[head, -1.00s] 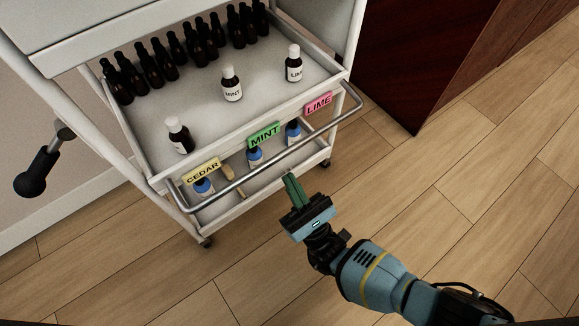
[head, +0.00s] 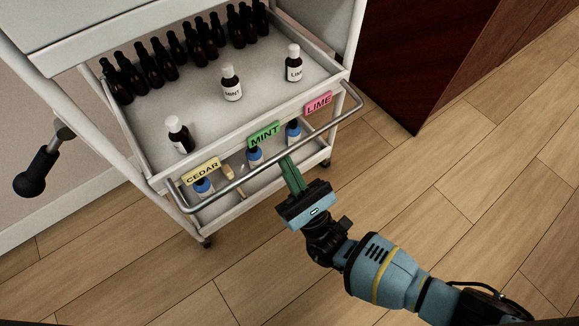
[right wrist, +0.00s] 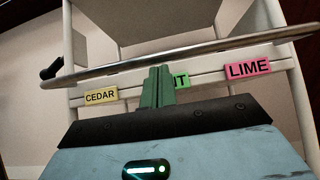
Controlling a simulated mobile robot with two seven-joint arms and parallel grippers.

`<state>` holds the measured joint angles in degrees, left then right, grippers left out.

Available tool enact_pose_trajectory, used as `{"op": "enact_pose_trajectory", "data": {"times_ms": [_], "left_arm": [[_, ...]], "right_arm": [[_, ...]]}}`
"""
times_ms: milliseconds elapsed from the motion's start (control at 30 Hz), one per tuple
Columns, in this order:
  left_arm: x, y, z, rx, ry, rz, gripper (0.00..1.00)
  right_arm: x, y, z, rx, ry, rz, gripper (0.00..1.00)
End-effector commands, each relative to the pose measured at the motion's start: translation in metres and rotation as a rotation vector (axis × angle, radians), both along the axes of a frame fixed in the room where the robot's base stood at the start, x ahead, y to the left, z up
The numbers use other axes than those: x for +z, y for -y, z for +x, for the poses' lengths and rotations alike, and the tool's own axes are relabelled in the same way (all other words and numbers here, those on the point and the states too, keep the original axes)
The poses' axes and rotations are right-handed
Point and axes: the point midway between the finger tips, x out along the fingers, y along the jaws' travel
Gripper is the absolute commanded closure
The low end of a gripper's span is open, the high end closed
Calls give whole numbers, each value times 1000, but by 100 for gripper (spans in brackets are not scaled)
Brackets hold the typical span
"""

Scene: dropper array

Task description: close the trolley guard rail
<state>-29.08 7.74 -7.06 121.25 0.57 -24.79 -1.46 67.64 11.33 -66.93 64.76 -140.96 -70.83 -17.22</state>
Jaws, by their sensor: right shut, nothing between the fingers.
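The trolley guard rail (head: 240,182) is a silver bar across the front of the white trolley. It stands out from the shelf's front edge, below the top of the shelf lip. My right gripper (head: 287,159) is shut and empty, its green fingers pointing at the middle of the rail. The fingertips overlap or nearly meet the rail in the head view; contact cannot be told. In the right wrist view, the fingers (right wrist: 158,72) stand in front of the rail (right wrist: 230,47) and partly hide the MINT label. My left gripper is not in view.
The trolley shelf (head: 205,125) holds white-capped bottles in front and several dark bottles behind. CEDAR (head: 201,171), MINT (head: 264,135) and LIME (head: 318,103) labels line its front. Blue-labelled bottles stand below. A dark red cabinet (head: 420,60) is at right. The floor in front is clear.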

Motion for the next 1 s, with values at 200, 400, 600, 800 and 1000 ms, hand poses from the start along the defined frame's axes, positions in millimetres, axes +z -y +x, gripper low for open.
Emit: {"op": "enact_pose_trajectory", "data": {"times_ms": [200, 400, 600, 800, 1000], "left_arm": [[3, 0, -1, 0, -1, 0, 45], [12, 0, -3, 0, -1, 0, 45], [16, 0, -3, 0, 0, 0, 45], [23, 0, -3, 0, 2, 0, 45], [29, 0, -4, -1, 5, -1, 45]], "right_arm": [[0, 0, 0, -1, -15, -9, 100], [0, 2, -1, -6, -68, -45, 100], [0, 2, -1, -6, -96, -63, 100], [2, 2, -2, -6, -126, -85, 100], [5, 3, -2, -6, -153, -107, 100]]}}
